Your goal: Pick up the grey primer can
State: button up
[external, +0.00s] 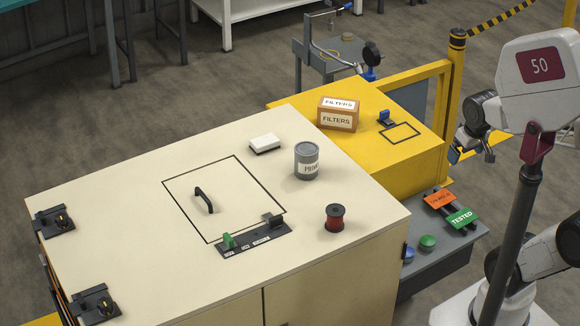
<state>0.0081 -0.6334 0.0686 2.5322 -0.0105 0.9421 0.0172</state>
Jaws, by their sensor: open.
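The grey can (307,161) stands upright on the cream cabinet top (330,270), near its right rear edge. My gripper (476,150) is at the right of the external view, well to the right of the can and beyond the yellow block. It is open and touches nothing I can see. Part of it and of my arm is hidden behind a white unit marked 50 (535,75).
On the cabinet are a dark red spool (334,218), a white block (265,143), a black handle (204,200) and a switch strip (254,240). A filters box (338,114) stands on the yellow block (372,103). A dark pole (507,230) rises at right.

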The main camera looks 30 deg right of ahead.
jog(key=shift+w, duration=0.1)
dwell(0.5)
jog(key=w+a+f+n+t, duration=0.1)
jog(key=w+a+t, duration=0.15)
jog(key=w, duration=0.85)
jog(key=n+t+y, duration=0.5)
jog(key=n+y, duration=0.2)
jog(key=y, duration=0.2)
send_near(312, 150)
jog(key=x, duration=0.3)
jog(key=shift+w+a+f, duration=0.1)
jog(key=shift+w+f, duration=0.05)
jog(key=shift+w, duration=0.25)
jog(key=shift+x, duration=1.3)
jog(key=shift+x, duration=2.6)
